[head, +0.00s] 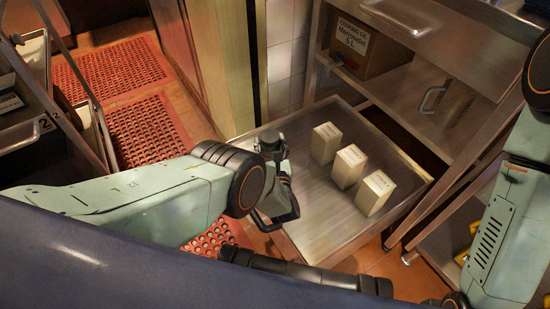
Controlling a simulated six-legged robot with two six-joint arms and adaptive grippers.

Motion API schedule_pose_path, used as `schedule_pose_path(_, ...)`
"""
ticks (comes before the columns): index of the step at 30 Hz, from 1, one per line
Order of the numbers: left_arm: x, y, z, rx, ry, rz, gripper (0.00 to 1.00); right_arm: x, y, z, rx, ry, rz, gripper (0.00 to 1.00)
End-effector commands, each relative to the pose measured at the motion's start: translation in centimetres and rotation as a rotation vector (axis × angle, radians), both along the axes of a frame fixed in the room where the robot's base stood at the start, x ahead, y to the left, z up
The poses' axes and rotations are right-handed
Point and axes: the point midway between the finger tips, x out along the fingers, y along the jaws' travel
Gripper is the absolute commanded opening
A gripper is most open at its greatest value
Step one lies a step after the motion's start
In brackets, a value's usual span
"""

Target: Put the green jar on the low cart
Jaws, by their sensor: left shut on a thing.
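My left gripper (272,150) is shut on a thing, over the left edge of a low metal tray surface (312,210). The held thing is mostly hidden by the gripper and wrist; I take it to be the green jar, but its green colour and shape do not show clearly. The tray surface looks like the top of the low cart, though I cannot tell for sure. Three cream boxes (350,166) stand upright in a row on it. My right arm comes in at the right edge; its gripper is not in view.
A metal shelf unit (455,60) with a cardboard box (365,48) stands behind and right of the tray. Red perforated mats (125,70) cover the floor at left. A rack with bins (30,110) stands at far left. The tray is bare left of the boxes.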

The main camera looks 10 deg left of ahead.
Motion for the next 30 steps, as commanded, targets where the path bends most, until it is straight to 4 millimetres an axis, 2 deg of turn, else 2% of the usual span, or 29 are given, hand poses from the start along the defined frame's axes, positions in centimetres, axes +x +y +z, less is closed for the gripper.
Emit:
schedule_pose_path(8, 0.1, 0.0, -1.0, 0.001, -0.005, -0.001, 0.09, 0.0, 0.0, -0.9, 0.000, 0.000, 0.000, 0.40)
schedule_pose_path(18, 0.1, 0.0, -4.3, 0.001, -0.005, -0.001, 0.09, 0.0, 0.0, -3.5, 0.000, 0.000, 0.000, 0.40)
schedule_pose_path(29, 0.1, 0.0, -4.5, 0.000, -0.004, -0.001, 0.09, 0.0, 0.0, -3.4, 0.000, 0.000, 0.000, 0.40)
schedule_pose_path(30, 0.0, 0.0, -4.6, 0.000, -0.001, -0.001, 0.59, 0.0, 0.0, -3.4, 0.000, 0.000, 0.000, 0.40)
